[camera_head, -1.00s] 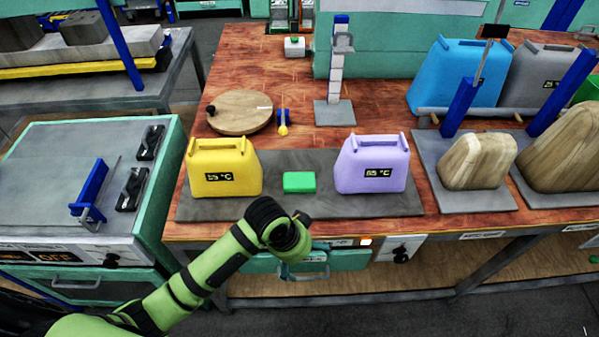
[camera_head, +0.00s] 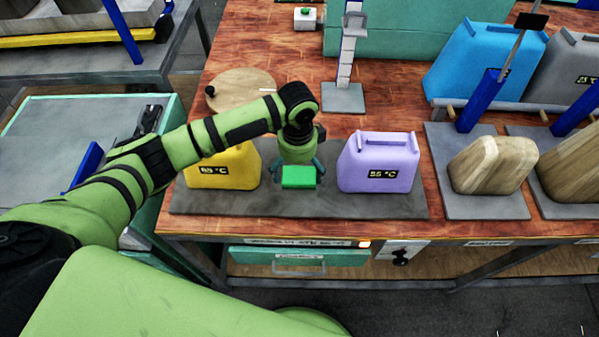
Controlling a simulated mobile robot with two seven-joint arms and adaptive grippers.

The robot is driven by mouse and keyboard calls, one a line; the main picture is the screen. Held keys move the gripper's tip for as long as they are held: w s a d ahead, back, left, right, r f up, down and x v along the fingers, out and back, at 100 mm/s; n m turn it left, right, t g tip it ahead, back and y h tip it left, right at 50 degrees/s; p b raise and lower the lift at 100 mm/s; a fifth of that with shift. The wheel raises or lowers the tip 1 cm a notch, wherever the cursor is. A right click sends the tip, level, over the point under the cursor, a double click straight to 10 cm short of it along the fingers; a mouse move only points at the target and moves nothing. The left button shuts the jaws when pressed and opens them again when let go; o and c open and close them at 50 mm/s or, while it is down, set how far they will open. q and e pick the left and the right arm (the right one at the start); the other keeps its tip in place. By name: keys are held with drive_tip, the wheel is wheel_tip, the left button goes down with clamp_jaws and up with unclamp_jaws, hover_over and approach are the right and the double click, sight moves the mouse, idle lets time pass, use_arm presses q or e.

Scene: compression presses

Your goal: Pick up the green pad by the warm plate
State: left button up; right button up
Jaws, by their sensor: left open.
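The green pad (camera_head: 299,177) is a small bright green block. It lies on the dark grey warm plate (camera_head: 400,206), between a yellow canister (camera_head: 222,171) and a purple canister (camera_head: 378,165). My left gripper (camera_head: 299,166) points down right over the pad, its open dark fingers on either side of the pad's far part. Whether the fingers touch the pad I cannot tell. My green left arm passes in front of the yellow canister and hides part of it. My right gripper is not in view.
A round wooden board (camera_head: 240,90) lies behind the plate. A blue-and-white upright gauge (camera_head: 346,62) stands behind on a grey base. Wooden blocks (camera_head: 490,163) on grey plates and a blue canister (camera_head: 484,62) are to the right. The plate's front strip is clear.

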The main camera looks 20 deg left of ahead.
sight(299, 179)
use_arm(q)
drive_tip(key=f, duration=0.2)
drive_tip(key=f+p, duration=0.1)
drive_tip(key=shift+w+d+f, duration=0.1)
drive_tip(key=shift+w+f, duration=0.1)
drive_tip(key=shift+f, duration=0.5)
drive_tip(key=shift+c, duration=0.8)
drive_tip(key=c, duration=0.6)
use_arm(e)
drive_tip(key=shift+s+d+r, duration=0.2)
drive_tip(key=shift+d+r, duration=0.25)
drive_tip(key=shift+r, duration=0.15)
use_arm(q)
wheel_tip(299, 179, up, 10)
drive_tip(key=shift+b, duration=0.9)
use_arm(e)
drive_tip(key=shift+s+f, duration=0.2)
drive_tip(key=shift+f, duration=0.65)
